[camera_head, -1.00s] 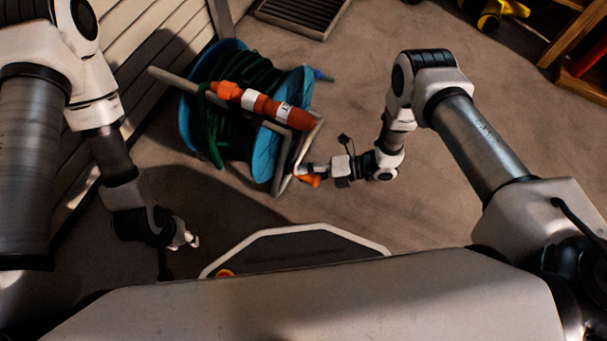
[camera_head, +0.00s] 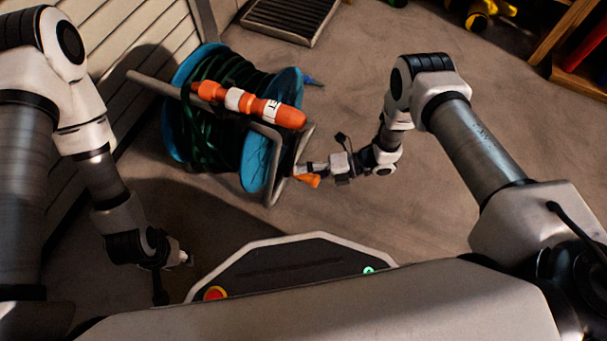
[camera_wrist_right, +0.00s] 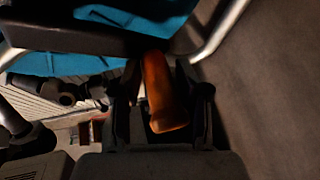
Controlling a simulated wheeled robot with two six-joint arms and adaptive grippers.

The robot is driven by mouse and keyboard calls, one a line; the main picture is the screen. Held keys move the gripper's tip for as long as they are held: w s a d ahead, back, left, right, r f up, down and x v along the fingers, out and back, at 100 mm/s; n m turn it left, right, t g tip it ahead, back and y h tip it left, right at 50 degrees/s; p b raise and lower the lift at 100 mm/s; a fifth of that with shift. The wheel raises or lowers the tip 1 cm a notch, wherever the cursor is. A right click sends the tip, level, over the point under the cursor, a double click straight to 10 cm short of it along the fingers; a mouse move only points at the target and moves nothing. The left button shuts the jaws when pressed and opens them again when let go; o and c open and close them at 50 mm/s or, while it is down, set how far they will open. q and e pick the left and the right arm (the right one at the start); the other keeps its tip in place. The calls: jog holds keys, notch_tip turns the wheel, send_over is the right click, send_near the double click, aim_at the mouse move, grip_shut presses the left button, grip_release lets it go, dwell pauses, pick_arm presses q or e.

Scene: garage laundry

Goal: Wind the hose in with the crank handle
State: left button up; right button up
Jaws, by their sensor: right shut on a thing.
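The hose reel has blue discs (camera_head: 257,160) and dark green hose (camera_head: 207,140) wound between them, on a grey metal frame (camera_head: 272,193). The orange crank handle (camera_head: 311,181) is at the reel's right side. My right gripper (camera_head: 303,170) is shut on it. In the right wrist view the handle (camera_wrist_right: 163,92) lies between my fingers, below a dark bar (camera_wrist_right: 80,38) and a blue disc (camera_wrist_right: 62,63). My left gripper (camera_head: 186,258) hangs at lower left, away from the reel; its jaws are too small and dark to read.
An orange and white nozzle-like piece (camera_head: 250,104) lies across the reel's top. A slatted wall (camera_head: 110,50) stands close at left. A floor grate (camera_head: 292,18) is behind the reel, a wooden shelf (camera_head: 565,50) at upper right. The floor right of the reel is clear.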

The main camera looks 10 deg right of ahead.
jog(key=w+d+f+b, duration=0.1)
jog(key=w+d+b, duration=0.1)
jog(key=shift+w+f, duration=0.35)
jog(key=shift+f, duration=0.05)
jog(key=shift+c, duration=0.2)
jog(key=shift+w+d+r, duration=0.15)
jog(key=shift+w+r, duration=0.05)
jog(key=shift+w, duration=0.1)
jog(key=shift+w+d+f+b, duration=0.1)
jog(key=shift+w+d+b, duration=0.1)
jog(key=shift+w+b, duration=0.15)
jog(key=shift+w+d, duration=0.1)
jog(key=shift+d, duration=0.05)
jog(key=shift+c, duration=0.4)
jog(key=o, duration=1)
